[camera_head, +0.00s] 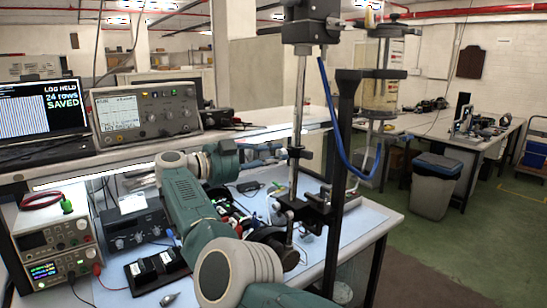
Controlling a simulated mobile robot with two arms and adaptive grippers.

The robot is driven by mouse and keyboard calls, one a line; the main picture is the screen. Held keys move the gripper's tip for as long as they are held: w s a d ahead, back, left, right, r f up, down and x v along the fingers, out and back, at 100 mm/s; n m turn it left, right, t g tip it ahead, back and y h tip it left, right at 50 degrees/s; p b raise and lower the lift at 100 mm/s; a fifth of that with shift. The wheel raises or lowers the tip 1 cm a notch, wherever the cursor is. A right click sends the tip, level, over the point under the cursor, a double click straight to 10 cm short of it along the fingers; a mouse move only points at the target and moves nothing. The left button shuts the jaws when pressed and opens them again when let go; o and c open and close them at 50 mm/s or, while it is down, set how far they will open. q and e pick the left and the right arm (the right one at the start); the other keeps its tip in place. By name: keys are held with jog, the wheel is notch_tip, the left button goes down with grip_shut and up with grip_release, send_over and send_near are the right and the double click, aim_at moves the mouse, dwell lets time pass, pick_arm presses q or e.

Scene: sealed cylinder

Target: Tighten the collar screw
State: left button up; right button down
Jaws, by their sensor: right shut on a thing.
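My right gripper (276,153) reaches in from the left of a vertical steel rod (300,105). Its fingers are shut at a small dark collar (301,153) on that rod. The screw between the fingertips is too small and covered to make out. A clear sealed cylinder (385,88) with metal end fittings stands upright to the right, beside a dark post (342,150). My left gripper is not in view.
A lower clamp (302,212) is on the rod. The shelf holds a laptop (42,108) and a bench instrument (146,112). Power supplies (55,245) stand at left. A grey bin (434,185) stands on the floor at right.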

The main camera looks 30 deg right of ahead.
jog(key=shift+f+m+t+y+b, duration=0.2)
jog(key=shift+m+b, duration=0.35)
jog(key=shift+m, duration=2.8)
jog(key=shift+f+m+t+y+b, duration=0.1)
jog(key=shift+f+m+y+b, duration=0.35)
jog(key=shift+m, duration=2.85)
jog(key=shift+m+t+y+b, duration=0.15)
jog(key=shift+m+b, duration=0.5)
jog(key=shift+m, duration=2.7)
jog(key=c, duration=1.7)
grip_release()
jog(key=shift+o, duration=0.8)
jog(key=shift+a+r, duration=0.15)
jog(key=shift+r, duration=0.3)
